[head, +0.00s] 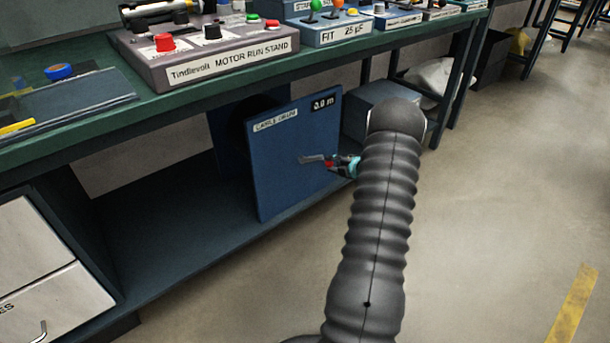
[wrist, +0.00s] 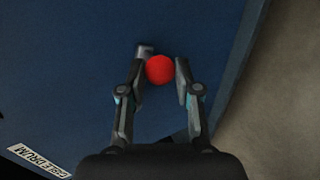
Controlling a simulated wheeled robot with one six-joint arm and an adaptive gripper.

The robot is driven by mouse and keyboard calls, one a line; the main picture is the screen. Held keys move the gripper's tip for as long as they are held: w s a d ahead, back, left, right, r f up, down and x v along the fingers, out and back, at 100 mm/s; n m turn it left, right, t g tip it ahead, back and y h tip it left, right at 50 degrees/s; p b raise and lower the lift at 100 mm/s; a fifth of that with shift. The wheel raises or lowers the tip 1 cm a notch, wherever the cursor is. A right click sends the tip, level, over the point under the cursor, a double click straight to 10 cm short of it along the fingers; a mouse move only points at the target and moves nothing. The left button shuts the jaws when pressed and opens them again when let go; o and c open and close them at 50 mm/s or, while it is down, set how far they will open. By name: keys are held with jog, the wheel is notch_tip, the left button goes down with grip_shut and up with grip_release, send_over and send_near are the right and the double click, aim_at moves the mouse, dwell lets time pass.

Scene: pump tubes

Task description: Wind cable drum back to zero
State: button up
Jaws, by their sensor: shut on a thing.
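The cable drum (head: 280,180) has a blue front panel labelled "CABLE DRUM" and stands on the shelf under the bench. Its small black display (head: 323,103) appears to read 0.0 m. A grey metal crank (head: 309,159) sticks out from the panel, pointing right. My gripper (head: 337,164) is at the crank's right end. In the wrist view, the crank's round red knob (wrist: 159,70) sits between the two fingers of my gripper (wrist: 160,78), which is shut on it. A bit of the grey crank (wrist: 145,49) shows beside the knob. My arm hides nothing of the display.
The green bench top (head: 230,80) overhangs the drum and carries a motor run stand (head: 215,60) and other boxes. A grey-blue box (head: 372,105) stands right of the drum. White drawers (head: 40,270) are at left. The floor at right is open.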

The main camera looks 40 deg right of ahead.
jog(key=shift+d, duration=0.1)
jog(key=shift+s+d+r+p, duration=0.15)
jog(key=shift+d+r+p, duration=0.15)
jog(key=shift+r, duration=0.4)
jog(key=shift+r+p, duration=0.3)
jog(key=shift+r, duration=0.45)
jog(key=o, duration=1.1)
jog(key=shift+w+a+f, duration=0.1)
jog(key=shift+w+a, duration=0.1)
jog(key=shift+s, duration=0.1)
